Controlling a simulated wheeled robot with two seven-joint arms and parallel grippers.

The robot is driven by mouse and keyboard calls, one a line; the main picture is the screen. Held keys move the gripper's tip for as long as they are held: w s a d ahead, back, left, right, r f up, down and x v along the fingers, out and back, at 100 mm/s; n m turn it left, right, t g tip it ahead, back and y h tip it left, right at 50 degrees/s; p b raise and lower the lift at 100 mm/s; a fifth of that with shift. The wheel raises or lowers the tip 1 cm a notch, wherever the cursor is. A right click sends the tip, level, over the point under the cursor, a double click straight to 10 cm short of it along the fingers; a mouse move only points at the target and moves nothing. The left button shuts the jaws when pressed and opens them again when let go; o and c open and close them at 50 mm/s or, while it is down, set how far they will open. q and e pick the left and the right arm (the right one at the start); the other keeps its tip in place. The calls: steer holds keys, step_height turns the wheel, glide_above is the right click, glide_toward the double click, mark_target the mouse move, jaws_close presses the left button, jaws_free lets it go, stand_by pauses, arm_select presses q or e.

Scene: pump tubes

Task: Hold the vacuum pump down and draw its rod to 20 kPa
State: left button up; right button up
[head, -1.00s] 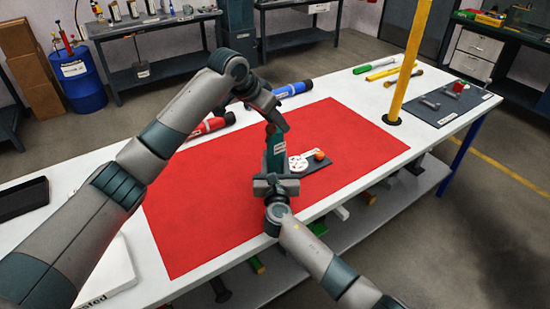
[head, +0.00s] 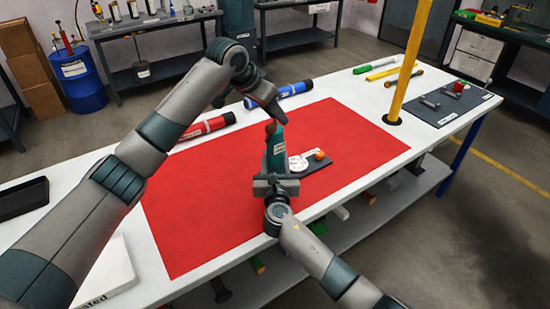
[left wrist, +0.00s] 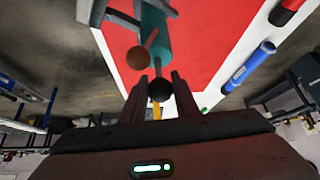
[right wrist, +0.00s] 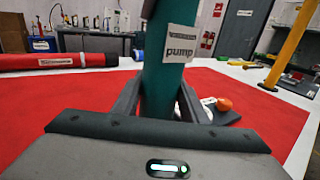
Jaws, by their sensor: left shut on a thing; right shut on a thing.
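The vacuum pump (head: 275,150) is a teal cylinder standing near the middle of the red mat (head: 210,190), with a brown knob at its top. It also fills the middle of the right wrist view (right wrist: 160,75), with a white "pump" label. My right gripper (head: 276,187) is shut around its lower body. My left gripper (head: 277,115) is above the pump; in the left wrist view a dark ball-shaped knob (left wrist: 160,90) sits between its fingers. A dark base plate (head: 318,168) with a white round gauge (head: 298,164) and an orange-red knob (head: 319,155) is beside the pump. The gauge reading is too small to tell.
A yellow post (head: 408,65) stands on the right of the white table. A grey mat with small parts (head: 445,105) lies beyond it. The red mat's front left is clear.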

arm_select(q)
steer(key=shift+r, duration=0.3)
arm_select(e)
steer(key=shift+d+f, duration=0.1)
steer(key=shift+f, duration=0.05)
arm_select(q)
steer(key=shift+a+f, duration=0.1)
steer(key=shift+f, duration=0.2)
steer(key=o, duration=1.3)
steer(key=shift+c, duration=0.2)
steer(key=shift+r, duration=0.15)
steer(key=v, duration=0.7)
steer(key=shift+s+r, duration=0.2)
steer(key=shift+r, duration=0.1)
steer(key=shift+a, duration=0.1)
arm_select(e)
steer(key=o, duration=1.5)
